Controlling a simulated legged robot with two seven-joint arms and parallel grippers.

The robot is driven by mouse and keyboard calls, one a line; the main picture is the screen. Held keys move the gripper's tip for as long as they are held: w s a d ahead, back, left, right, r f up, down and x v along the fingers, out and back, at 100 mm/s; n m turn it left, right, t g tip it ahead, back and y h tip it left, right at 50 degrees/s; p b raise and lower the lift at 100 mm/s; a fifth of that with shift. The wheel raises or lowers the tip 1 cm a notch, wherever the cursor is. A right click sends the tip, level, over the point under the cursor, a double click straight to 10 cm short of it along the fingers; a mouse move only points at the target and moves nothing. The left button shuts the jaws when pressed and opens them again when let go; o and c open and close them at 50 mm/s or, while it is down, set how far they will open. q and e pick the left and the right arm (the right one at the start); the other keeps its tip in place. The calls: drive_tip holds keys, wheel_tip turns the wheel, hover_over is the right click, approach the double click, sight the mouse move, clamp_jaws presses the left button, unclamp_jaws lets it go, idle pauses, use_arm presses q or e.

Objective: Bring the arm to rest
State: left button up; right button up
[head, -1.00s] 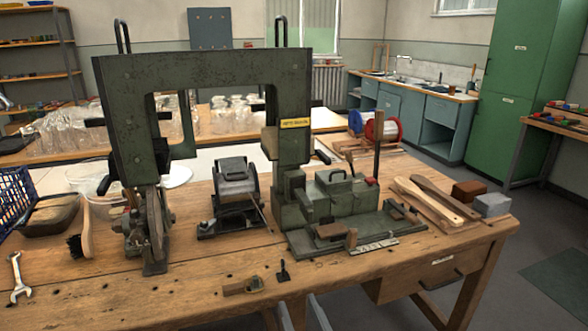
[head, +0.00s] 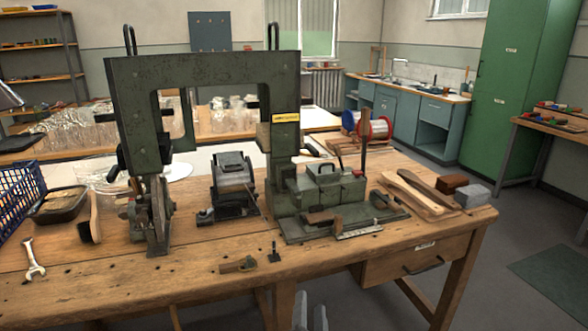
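My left gripper (head: 310,318) shows only as two grey fingertips at the bottom edge of the head view, in front of and below the table's front edge. A narrow gap shows between the fingers and nothing is seen in it. The rest of this gripper and its arm are out of the picture. My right gripper is not in view. The wooden workbench (head: 130,285) stands in front of me, with a tall green press frame (head: 205,68) on it. No gripper touches the bench tools.
A wrench (head: 35,258), a brush (head: 96,218), a dark tray (head: 58,206) and a blue crate (head: 22,195) lie at the left. A small wooden-handled tool (head: 237,265) lies near the front edge. Wooden paddles (head: 415,195) and blocks (head: 472,196) lie at the right.

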use_arm(q)
drive_tip(key=s+a+f+m+g+h, duration=0.2)
drive_tip(key=a+f+m+g, duration=0.55)
drive_tip(key=f+m, duration=0.65)
drive_tip(key=s+a+f+m+g+y, duration=0.1)
drive_tip(key=s+a+f+m+g, duration=0.25)
drive_tip(key=s+a+m, duration=0.35)
drive_tip(key=s+a+f+m+g+y, duration=0.2)
drive_tip(key=s+a+m+g, duration=0.3)
drive_tip(key=s+a, duration=0.4)
wheel_tip(320, 180, up, 29)
drive_tip(key=t+p, duration=0.1)
drive_tip(key=p, duration=2.7)
drive_tip(key=shift+w+d+f+m, duration=0.15)
drive_tip(key=shift+w+d+m, duration=0.15)
drive_tip(key=shift+w, duration=0.15)
drive_tip(key=shift+o, duration=0.4)
